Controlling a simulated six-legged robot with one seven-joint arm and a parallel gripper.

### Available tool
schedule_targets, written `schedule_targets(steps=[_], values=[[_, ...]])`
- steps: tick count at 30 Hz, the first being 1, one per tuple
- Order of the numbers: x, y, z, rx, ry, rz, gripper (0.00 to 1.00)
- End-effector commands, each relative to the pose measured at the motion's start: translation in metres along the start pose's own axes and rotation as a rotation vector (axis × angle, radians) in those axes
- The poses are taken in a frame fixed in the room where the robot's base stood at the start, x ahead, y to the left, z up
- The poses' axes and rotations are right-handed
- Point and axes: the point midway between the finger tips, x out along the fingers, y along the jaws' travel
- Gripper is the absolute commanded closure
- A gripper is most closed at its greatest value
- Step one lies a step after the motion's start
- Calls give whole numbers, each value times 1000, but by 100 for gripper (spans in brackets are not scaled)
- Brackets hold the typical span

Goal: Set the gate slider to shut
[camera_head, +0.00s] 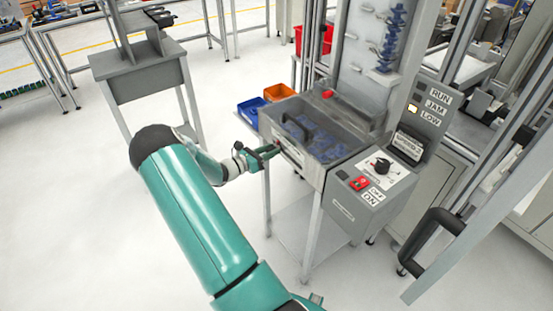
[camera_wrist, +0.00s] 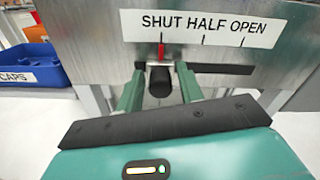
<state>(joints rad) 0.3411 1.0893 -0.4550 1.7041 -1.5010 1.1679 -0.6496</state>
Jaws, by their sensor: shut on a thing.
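The gate slider is a black knob (camera_wrist: 160,80) on the front of a grey metal machine, seen in the wrist view. A red pointer (camera_wrist: 161,50) above it stands at the SHUT mark on the white label (camera_wrist: 200,28) reading SHUT HALF OPEN. A dark slot (camera_wrist: 225,69) runs to the right of the knob. My gripper (camera_wrist: 160,85) has its green fingers on both sides of the knob, shut on it. In the head view my gripper (camera_head: 272,152) reaches the left side of the machine (camera_head: 318,172); the knob is hidden there.
A blue bin (camera_wrist: 32,65) labelled CAPS is left of the gripper; blue (camera_head: 250,108) and orange (camera_head: 278,92) bins show in the head view. A control panel (camera_head: 376,178) with a dial and red switch is on the machine's right. Open floor lies left of my arm.

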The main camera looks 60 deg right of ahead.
Motion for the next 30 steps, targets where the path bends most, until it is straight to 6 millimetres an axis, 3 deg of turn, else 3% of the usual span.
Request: schedule_targets(steps=[10,11,12,30], values=[[-1,7,2,-1,0,8,100],[-1,7,2,-1,0,9,59],[-1,7,2,-1,1,10,55],[-1,5,1,-1,1,4,55]])
